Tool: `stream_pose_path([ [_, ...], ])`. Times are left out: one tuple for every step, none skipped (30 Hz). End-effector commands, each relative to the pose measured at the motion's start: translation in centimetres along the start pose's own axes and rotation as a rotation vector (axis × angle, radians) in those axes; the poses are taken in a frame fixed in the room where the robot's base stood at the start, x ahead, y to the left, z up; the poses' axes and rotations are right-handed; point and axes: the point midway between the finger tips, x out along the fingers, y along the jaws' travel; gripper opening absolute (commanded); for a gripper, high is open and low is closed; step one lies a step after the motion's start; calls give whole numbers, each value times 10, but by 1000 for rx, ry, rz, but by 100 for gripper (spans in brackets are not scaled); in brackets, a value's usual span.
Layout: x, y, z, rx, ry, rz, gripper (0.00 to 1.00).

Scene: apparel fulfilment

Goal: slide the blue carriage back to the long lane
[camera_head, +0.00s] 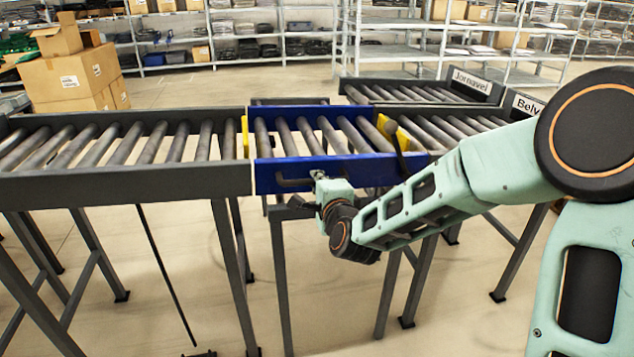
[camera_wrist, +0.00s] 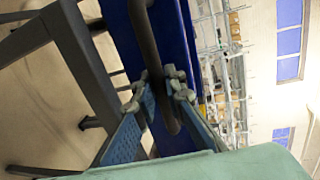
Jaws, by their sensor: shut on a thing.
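The blue carriage (camera_head: 312,170) holds a short bed of grey rollers and sits between the long roller lane (camera_head: 120,184) on the left and the labelled lanes on the right. Its left end meets the end of the long lane, and their rails look roughly in line; an exact match is hard to tell. A dark bar handle (camera_head: 292,183) runs along the carriage's front face. My gripper (camera_head: 318,178) is shut on this handle. In the wrist view, the handle (camera_wrist: 150,50) passes between my two fingers (camera_wrist: 160,90), with the blue carriage side (camera_wrist: 182,50) just beyond.
Yellow pieces stand at the carriage's left (camera_head: 245,138) and right (camera_head: 387,130) ends. The lane labelled "Belv…" (camera_head: 527,104) and the "Jornavel" lane (camera_head: 472,82) lie right. Cardboard boxes (camera_head: 70,80) stand back left. Dark legs stand under the lanes, with open floor between.

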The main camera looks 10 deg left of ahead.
Motion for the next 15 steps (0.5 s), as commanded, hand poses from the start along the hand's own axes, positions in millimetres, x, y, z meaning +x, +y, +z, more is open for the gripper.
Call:
stream_pose_path([
  [-2,5,0,0,0,11,0],
  [-2,6,0,0,0,12,0],
  [-2,6,0,0,-1,12,0],
  [-2,6,0,0,0,12,0],
  [-2,6,0,0,0,13,12],
  [-2,6,0,0,0,13,17],
  [-2,6,0,0,0,13,20],
  [-2,6,0,0,0,12,23],
  [-2,5,0,0,0,11,28],
  [-2,5,0,0,0,11,28],
  [-2,5,0,0,0,10,28],
  [-2,5,0,0,0,10,28],
  [-2,4,0,0,0,9,28],
  [-2,4,0,0,0,9,28],
  [-1,4,0,0,0,8,28],
])
